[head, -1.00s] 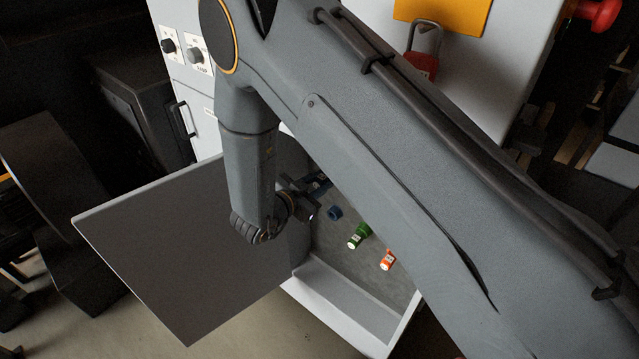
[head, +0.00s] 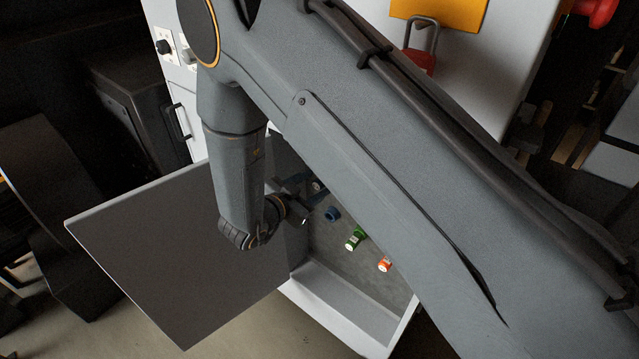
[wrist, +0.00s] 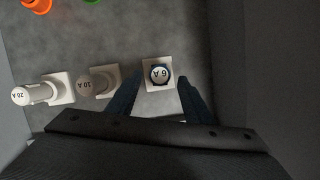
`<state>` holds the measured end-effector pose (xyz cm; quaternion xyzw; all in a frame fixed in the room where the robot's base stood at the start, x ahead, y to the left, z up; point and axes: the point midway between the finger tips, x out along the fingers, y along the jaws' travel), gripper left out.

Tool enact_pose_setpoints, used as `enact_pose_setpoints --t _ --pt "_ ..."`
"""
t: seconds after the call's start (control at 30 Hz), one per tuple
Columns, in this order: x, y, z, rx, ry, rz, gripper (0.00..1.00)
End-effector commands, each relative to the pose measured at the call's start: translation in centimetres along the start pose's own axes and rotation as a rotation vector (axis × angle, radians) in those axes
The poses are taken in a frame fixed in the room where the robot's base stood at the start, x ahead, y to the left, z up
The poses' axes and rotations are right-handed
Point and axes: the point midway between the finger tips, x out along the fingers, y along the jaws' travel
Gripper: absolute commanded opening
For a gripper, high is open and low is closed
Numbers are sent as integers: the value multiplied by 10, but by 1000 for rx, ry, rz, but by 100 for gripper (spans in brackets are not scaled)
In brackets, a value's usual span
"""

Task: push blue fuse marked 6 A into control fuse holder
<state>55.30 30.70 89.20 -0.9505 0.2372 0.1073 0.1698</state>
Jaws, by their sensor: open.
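In the wrist view, the blue fuse marked 6 A (wrist: 159,74) shows its white end face with a dark blue rim. It stands at a white square holder (wrist: 158,87), and its label reads upside down. How deep it sits cannot be told. My gripper (wrist: 159,79) is open, with one finger on each side of the fuse and gaps between. In the head view, my gripper (head: 311,199) is inside the open cabinet, at its back panel, and a small pale end (head: 317,186) shows beside it. My arm hides much of the panel.
White holders with fuses marked 10 A (wrist: 86,86) and 20 A (wrist: 22,95) stand to the left in the wrist view. The cabinet door (head: 170,265) stands open.

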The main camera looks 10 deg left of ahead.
Motion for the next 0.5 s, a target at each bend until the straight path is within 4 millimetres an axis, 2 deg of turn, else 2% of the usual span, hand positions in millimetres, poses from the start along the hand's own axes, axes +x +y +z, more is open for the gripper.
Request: enact_pose_setpoints --t 0.2,0.33,0.5 --pt "-35 -1 1 0 0 -3 46" --pt "-47 0 1 0 1 -1 46" --pt "-52 0 0 0 1 1 46"
